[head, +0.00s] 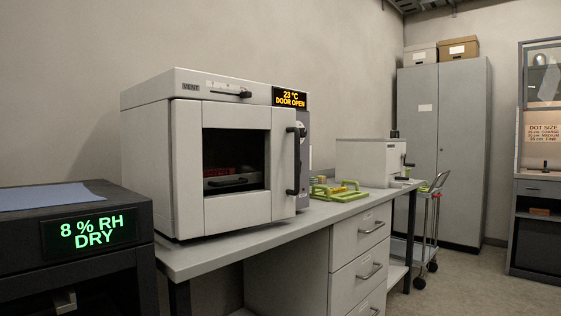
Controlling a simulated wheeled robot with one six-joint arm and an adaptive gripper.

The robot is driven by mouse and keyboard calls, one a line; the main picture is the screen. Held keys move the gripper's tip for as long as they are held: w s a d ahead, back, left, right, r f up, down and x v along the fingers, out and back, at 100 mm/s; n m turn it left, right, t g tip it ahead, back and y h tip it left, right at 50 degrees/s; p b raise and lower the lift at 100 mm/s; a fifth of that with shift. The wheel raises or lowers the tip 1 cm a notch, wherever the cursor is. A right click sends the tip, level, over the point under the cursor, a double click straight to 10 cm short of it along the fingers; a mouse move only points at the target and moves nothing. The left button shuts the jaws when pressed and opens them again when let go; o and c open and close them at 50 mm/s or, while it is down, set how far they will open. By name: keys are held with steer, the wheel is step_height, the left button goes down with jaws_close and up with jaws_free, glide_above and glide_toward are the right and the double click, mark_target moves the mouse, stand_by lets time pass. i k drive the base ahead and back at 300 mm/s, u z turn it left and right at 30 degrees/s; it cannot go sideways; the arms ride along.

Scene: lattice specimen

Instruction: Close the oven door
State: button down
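The oven (187,150) is a pale grey box on the bench, left of centre in the head view. Its display (290,98) reads "23 °C DOOR OPEN". The oven door (284,170) has a dark window and a black vertical handle (296,160) near its right edge. The door stands close to the oven's front; I cannot tell the exact width of any gap. Something red shows dimly through the window. My gripper is not in view.
The grey bench (225,248) runs under the oven, with drawers (358,260) below. A dark cabinet (95,268) reading "8 % RH DRY" stands at left. Green-yellow frames (340,191) and a white box (372,160) lie right of the oven. A trolley (426,230) stands beyond the bench.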

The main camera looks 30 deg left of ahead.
mark_target(196, 215)
steer(key=u, duration=0.95)
steer(key=i, duration=1.05)
steer(key=u, duration=1.1)
